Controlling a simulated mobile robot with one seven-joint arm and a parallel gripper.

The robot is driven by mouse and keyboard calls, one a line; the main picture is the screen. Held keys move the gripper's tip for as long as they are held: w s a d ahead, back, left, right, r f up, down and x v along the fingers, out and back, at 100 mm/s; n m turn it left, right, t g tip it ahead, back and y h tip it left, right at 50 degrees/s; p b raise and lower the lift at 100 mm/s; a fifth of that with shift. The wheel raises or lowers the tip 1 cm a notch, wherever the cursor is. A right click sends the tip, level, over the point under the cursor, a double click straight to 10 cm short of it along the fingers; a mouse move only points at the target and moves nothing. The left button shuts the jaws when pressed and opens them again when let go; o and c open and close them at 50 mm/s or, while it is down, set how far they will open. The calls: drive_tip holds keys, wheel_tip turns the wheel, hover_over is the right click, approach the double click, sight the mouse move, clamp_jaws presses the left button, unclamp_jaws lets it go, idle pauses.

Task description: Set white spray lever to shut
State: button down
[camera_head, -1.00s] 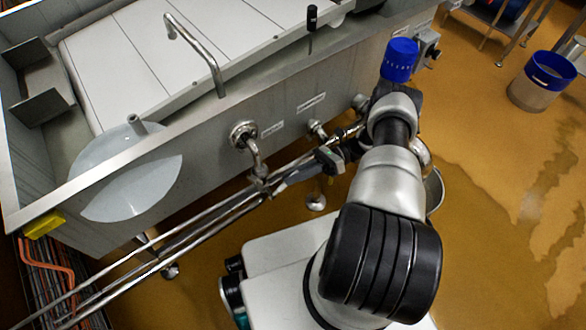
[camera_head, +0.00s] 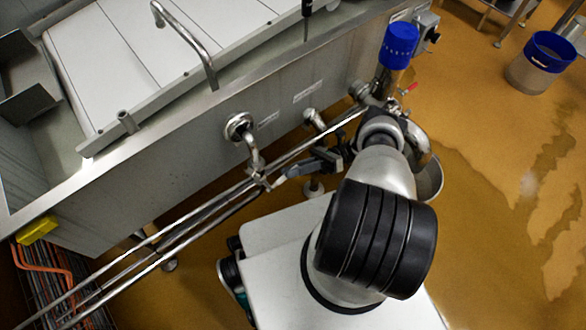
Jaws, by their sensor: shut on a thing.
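My gripper (camera_head: 287,177) reaches left from the arm, low beside the front of the steel vat. Its jaws are closed at a small pale lever-like piece (camera_head: 278,184), which I take to be the white spray lever. This piece is next to a valve on the pipes (camera_head: 258,176), below a bent pipe from the vat wall. The gripper hides part of the lever, so its exact angle is hard to tell. A short grey nozzle stub (camera_head: 127,121) stands at the vat's near rim, with no pale fan around it.
The steel vat (camera_head: 200,150) fills the upper left. Long pipes (camera_head: 185,228) run along its front. A red lever (camera_head: 410,87) sits near a blue-capped cylinder (camera_head: 398,48) beyond my arm. A blue-rimmed bucket (camera_head: 530,75) stands on the open, wet floor (camera_head: 490,200) at right.

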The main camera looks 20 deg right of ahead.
drive_tip(key=c, duration=2)
unclamp_jaws()
drive_tip(key=shift+r, duration=0.1)
wheel_tip(320, 180, up, 10)
drive_tip(key=p, duration=0.4)
drive_tip(key=shift+c, duration=0.5)
